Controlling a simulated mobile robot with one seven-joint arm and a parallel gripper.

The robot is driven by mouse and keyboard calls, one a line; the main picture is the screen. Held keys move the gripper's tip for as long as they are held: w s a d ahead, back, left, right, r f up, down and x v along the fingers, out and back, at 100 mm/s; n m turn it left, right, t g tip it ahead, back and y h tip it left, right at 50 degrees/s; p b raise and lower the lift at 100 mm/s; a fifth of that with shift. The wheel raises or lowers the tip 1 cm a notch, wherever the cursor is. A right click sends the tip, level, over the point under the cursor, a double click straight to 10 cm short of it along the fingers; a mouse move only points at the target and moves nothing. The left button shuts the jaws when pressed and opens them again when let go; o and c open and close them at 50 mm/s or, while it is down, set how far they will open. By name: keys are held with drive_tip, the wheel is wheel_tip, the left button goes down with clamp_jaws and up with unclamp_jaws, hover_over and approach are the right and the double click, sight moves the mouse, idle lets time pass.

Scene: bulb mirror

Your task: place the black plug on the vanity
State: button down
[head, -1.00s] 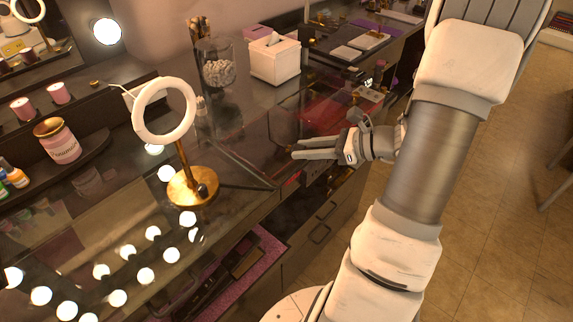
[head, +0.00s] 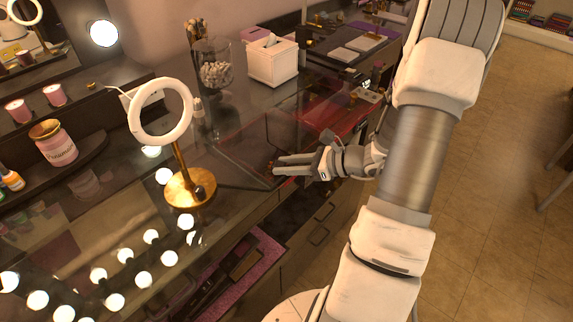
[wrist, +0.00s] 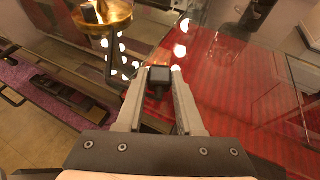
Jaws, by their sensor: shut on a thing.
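My gripper (head: 277,167) is at the near edge of the dark glass-topped vanity (head: 228,152), right of the ring light's base. In the wrist view, my gripper (wrist: 158,74) is shut on the small black plug (wrist: 158,78), held between the two fingertips. The plug is too small to make out in the head view. Whether the plug touches the glass cannot be told.
A ring light (head: 190,190) on a brass base stands left of my gripper. A white tissue box (head: 271,62) and a glass jar (head: 215,70) stand farther back. A pink candle jar (head: 54,145) is at the left. An open drawer (head: 240,262) with a purple lining lies below.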

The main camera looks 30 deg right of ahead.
drive_tip(key=shift+f, duration=0.2)
drive_tip(key=c, duration=0.5)
unclamp_jaws()
drive_tip(key=shift+c, duration=0.2)
drive_tip(key=shift+r, duration=0.15)
drive_tip(key=shift+r, duration=0.2)
drive_tip(key=v, duration=1.2)
drive_tip(key=shift+f, duration=0.15)
